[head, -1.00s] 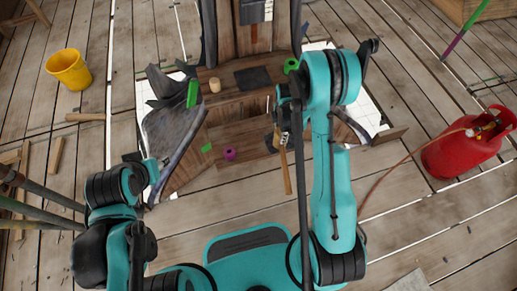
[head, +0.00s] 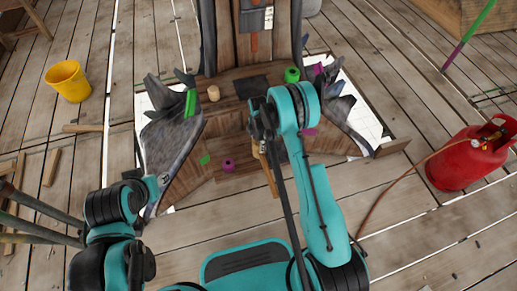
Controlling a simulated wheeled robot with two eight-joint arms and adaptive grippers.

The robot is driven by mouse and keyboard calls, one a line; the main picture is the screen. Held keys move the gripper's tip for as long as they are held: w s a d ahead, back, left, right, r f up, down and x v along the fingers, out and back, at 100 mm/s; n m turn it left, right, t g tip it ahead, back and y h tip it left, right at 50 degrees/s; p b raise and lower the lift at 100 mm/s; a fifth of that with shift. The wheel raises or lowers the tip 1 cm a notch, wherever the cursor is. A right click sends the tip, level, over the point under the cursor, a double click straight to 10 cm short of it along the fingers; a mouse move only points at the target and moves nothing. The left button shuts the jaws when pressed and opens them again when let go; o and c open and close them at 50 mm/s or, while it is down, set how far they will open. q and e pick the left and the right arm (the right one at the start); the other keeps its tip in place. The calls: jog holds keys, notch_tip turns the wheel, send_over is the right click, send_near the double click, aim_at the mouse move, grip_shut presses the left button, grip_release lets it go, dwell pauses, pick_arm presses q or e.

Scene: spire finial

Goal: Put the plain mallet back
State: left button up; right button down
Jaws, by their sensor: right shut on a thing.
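My right gripper (head: 260,128) is over the front of the wooden spire piece (head: 225,130), shut on a tool with a light wooden handle (head: 270,178). The handle points down toward my base. The tool's head is mostly hidden by the gripper and arm, so I cannot tell for sure that it is the plain mallet. A small pale wooden cylinder (head: 214,93) stands on the spire's ledge beside a dark flat patch (head: 252,86). My left arm is folded at the lower left; I cannot make out its fingers.
A magenta ring (head: 228,166) and a green ring (head: 292,75) sit on the spire piece. A yellow bucket (head: 68,80) stands at left.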

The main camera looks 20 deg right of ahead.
notch_tip(320, 180, down, 4)
jog(key=shift+r+b, duration=0.1)
jog(key=shift+b, duration=0.8)
jog(key=c, duration=0.7)
grip_release()
notch_tip(320, 180, up, 12)
jog(key=p, duration=0.4)
jog(key=shift+r, duration=0.1)
